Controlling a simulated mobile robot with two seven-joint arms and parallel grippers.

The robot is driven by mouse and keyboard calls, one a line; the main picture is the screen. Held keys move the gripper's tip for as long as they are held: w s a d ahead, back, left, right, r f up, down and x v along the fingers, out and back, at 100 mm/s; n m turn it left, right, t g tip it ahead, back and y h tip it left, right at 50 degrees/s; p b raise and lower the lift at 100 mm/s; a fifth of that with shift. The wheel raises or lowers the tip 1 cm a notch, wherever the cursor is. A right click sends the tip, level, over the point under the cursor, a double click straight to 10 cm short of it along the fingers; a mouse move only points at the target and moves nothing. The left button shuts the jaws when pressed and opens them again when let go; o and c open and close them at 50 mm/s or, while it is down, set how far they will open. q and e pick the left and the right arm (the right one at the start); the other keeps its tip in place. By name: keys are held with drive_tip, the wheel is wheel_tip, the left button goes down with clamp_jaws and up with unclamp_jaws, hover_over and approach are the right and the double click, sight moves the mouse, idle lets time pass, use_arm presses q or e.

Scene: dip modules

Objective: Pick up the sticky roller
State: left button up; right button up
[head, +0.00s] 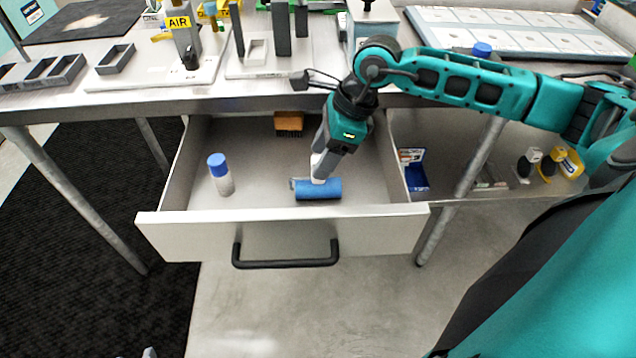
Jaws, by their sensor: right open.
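The sticky roller (318,190) is a blue cylinder lying on its side in the open drawer, near the front panel. A thin wire frame shows at its left end. My right gripper (319,177) points down into the drawer, with its pale fingertips at the top of the roller. It is open; whether the fingers touch the roller or straddle it cannot be told from this view.
The drawer (280,238) also holds a white bottle with a blue cap (221,175) at left and an orange brush (289,123) at the back. The drawer's walls surround my gripper. The table (130,92) above carries trays and fixtures.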

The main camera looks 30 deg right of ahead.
drive_tip(key=x, duration=0.4)
drive_tip(key=shift+a+f, duration=0.1)
drive_tip(key=shift+f, duration=0.1)
drive_tip(key=shift+c, duration=0.2)
clamp_jaws()
drive_tip(key=shift+r, duration=0.1)
wheel_tip(320, 180, up, 20)
drive_tip(key=p, duration=0.1)
drive_tip(key=shift+p, duration=0.4)
